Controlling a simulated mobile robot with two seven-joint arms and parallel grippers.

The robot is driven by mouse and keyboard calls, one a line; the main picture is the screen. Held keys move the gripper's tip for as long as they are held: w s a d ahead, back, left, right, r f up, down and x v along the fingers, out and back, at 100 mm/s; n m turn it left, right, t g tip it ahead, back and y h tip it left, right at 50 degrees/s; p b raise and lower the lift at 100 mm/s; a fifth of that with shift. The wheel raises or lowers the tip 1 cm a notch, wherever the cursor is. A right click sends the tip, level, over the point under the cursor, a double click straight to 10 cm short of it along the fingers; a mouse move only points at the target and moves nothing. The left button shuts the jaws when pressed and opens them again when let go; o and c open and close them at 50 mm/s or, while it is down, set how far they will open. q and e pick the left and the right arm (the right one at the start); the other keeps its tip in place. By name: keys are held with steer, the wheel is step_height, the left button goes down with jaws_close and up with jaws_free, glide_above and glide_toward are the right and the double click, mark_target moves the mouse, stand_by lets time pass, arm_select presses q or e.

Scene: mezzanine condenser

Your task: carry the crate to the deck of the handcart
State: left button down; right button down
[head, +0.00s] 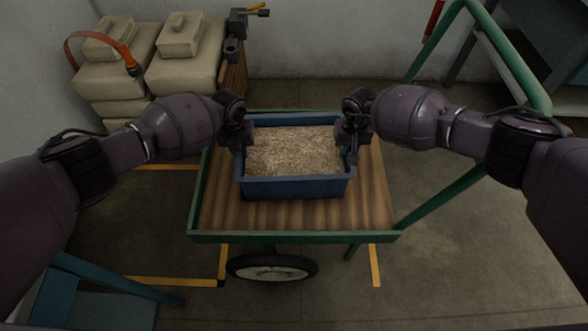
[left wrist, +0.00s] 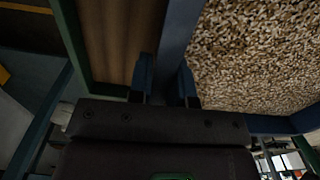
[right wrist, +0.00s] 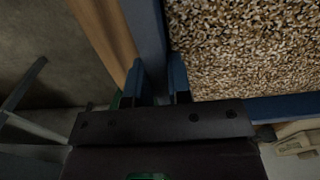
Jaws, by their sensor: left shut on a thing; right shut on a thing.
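The blue crate (head: 296,187), filled with pale brown pellets or chips, is over the wooden deck (head: 295,215) of the green-edged handcart (head: 295,237). I cannot tell whether its bottom touches the deck. My left gripper (head: 242,143) is shut on the crate's left wall; the left wrist view shows the fingers on both sides of the wall (left wrist: 175,40). My right gripper (head: 350,143) is shut on the crate's right wall, with fingers on both sides of it in the right wrist view (right wrist: 150,45). The crate looks level.
Beige sacks or containers (head: 185,65) and a wooden bench with a vice (head: 235,50) stand at the back left. A green handle frame (head: 500,50) rises at the right of the cart. A teal surface (head: 120,305) is at the lower left. Yellow floor lines (head: 170,282) run around the cart.

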arm_select(q)
steer(key=shift+w+a, duration=0.25)
arm_select(e)
steer(key=shift+w+d, duration=0.25)
arm_select(q)
steer(key=c, duration=1.5)
jaws_free()
steer(key=shift+s+f, duration=0.1)
steer(key=shift+f, duration=0.2)
arm_select(e)
steer(key=c, duration=1.5)
jaws_free()
steer(key=shift+s+f, duration=0.1)
steer(key=shift+f, duration=0.2)
arm_select(q)
steer(key=o, duration=0.4)
steer(key=shift+s+r, duration=0.1)
arm_select(e)
steer(key=o, duration=0.4)
steer(key=shift+s+r, duration=0.1)
arm_select(q)
steer(key=shift+o, duration=0.2)
steer(key=shift+d, duration=0.15)
arm_select(e)
steer(key=shift+o, duration=0.2)
steer(key=shift+a, duration=0.15)
arm_select(q)
steer(key=shift+f, duration=0.25)
arm_select(e)
steer(key=shift+f, duration=0.2)
